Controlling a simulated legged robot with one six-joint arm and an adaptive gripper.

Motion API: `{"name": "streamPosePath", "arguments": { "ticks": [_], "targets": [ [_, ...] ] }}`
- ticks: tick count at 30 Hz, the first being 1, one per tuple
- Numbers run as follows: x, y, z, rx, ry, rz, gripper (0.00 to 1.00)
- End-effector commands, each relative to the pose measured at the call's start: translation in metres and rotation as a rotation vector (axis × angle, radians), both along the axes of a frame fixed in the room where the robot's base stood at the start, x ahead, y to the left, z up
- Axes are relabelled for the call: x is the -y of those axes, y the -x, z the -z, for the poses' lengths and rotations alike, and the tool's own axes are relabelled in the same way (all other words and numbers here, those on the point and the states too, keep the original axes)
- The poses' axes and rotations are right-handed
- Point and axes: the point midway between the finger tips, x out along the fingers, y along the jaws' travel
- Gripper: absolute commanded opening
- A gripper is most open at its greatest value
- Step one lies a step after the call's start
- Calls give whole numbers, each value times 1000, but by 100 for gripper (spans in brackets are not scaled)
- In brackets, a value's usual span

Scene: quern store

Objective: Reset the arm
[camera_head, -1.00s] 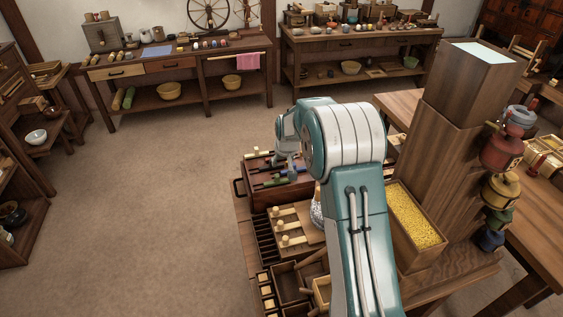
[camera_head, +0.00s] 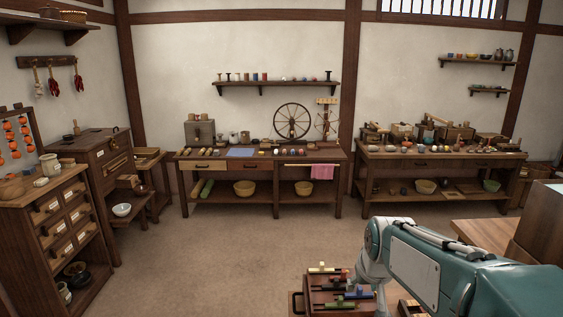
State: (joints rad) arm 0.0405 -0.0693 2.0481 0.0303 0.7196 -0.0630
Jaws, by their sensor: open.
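My teal and white arm (camera_head: 430,265) reaches in from the lower right. It bends at a rounded joint, and a pale grey link (camera_head: 373,275) drops from there beside a dark wooden box (camera_head: 312,302). My gripper's fingers do not show; the arm and the lower picture edge leave that end out of sight. Several sticks with coloured ends lie on top of the box. I see nothing held.
A workbench (camera_head: 222,177) with a spinning wheel (camera_head: 292,122) stands at the back. Another laden bench (camera_head: 440,158) stands right of it. A drawer cabinet (camera_head: 72,222) is at the left. The floor (camera_head: 215,260) between is clear.

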Motion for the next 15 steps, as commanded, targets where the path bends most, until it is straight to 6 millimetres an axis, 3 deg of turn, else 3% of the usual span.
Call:
{"name": "streamPosePath", "arguments": {
  "ticks": [7, 15],
  "targets": [
    [-8, 86, -25, 24, 0, -1, 57],
    [-13, 171, -22, 42, 1, 2, 57]
  ]
}}
